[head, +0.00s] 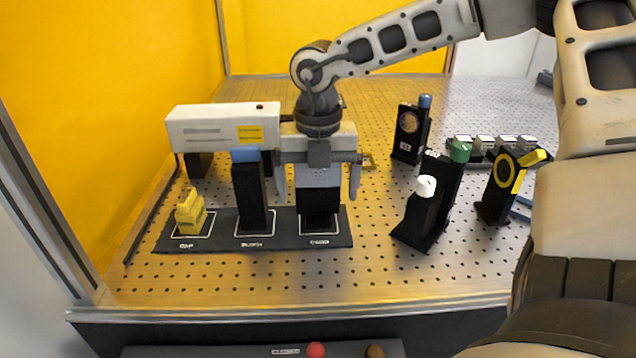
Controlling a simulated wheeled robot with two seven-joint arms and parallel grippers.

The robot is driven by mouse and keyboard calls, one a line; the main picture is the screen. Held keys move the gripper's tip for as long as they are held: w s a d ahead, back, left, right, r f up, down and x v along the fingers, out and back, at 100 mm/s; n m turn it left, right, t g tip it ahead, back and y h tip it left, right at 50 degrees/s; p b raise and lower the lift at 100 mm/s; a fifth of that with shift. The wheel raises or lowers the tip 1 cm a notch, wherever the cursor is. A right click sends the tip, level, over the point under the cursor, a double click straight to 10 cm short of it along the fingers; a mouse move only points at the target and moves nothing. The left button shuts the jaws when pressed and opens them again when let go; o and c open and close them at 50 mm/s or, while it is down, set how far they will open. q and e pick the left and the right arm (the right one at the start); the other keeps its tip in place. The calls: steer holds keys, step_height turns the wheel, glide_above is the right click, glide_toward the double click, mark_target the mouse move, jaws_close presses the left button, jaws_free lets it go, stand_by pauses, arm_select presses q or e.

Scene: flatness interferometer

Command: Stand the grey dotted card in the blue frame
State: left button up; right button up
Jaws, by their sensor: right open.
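My right gripper (318,197) reaches down from above, its fingers spread on either side of a black block with a pale grey upper part (318,177). This block stands upright on the right place of a dark base strip (281,238). I see no contact with the fingers, and I cannot tell if the grey part is the dotted card. A black upright with a blue top (251,195) stands in the middle place. Another blue-topped black holder (409,134), with a round copper-coloured disc, stands behind to the right. I cannot tell which is the blue frame. My left gripper is not in view.
A yellow piece (190,213) sits at the strip's left place. A white instrument box (222,128) stands behind. The perforated plate (330,280) is clear in front.

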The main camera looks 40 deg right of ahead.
steer(key=c, duration=1.2)
steer(key=shift+o, duration=0.2)
steer(key=shift+r+p, duration=0.3)
steer(key=shift+r, duration=0.65)
steer(key=shift+r+p, duration=0.8)
steer(key=shift+r, duration=1.4)
